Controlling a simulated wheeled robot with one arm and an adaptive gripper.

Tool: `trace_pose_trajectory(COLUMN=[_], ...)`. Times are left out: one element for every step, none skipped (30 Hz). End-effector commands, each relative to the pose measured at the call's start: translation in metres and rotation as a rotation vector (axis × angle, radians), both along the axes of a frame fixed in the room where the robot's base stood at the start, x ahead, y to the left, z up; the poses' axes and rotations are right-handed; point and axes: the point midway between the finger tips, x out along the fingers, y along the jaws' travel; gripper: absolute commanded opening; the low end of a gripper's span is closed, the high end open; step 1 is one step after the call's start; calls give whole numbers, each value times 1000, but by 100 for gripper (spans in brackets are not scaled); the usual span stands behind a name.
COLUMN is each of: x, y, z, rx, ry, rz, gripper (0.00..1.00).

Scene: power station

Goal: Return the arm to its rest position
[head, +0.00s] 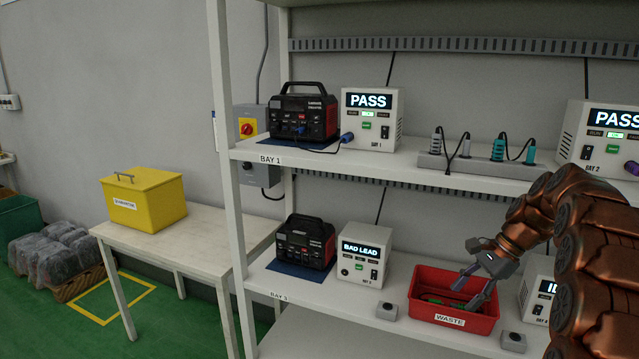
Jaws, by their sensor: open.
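My copper-coloured arm comes in from the right side of the head view. My gripper (474,291) is open, with its fingers pointing down over the red bin (456,325) labelled WASTE on the lower shelf. Dark and green leads (440,301) lie in the bin, partly hidden by the gripper. I see nothing held between the fingers. Whether the fingertips are inside the bin's rim or just above it is hard to tell.
A BAD LEAD tester (364,255) and a black power station (304,243) stand left of the bin. The upper shelf holds a PASS tester (372,118), another power station (303,115) and a socket strip (470,163). A shelf post (222,150) stands left, beside a table (205,245) with a yellow box (145,200).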

Motion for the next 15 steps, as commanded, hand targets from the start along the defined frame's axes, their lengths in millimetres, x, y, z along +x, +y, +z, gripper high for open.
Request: trace_pose_trajectory(x=[-8, -14, -21, -27, -32, -39, -46, -51, -59, -65, -72, -80, -87, -94, -104], y=[13, 19, 27, 33, 39, 46, 52, 57, 64, 69, 74, 80, 85, 90, 96], z=[8, 10, 13, 16, 18, 20, 22, 25, 26, 28, 29, 32, 33, 33, 35], rx=[-12, -17, -25, -33, -40, -47, -53, -62, -72, -77, -84, -94, -101, -105, -115], ry=[-8, -10, -13, -18, -22, -25, -29, -34, -39, -43, -46, -50, -53, -54, -60], rz=[37, 59, 87, 109, 131, 160, 181, 204, 231, 254, 276, 306, 329, 351, 383], gripper=[49, 49, 49, 49, 49, 49, 49, 49, 49, 49, 49, 49, 49, 49, 49])
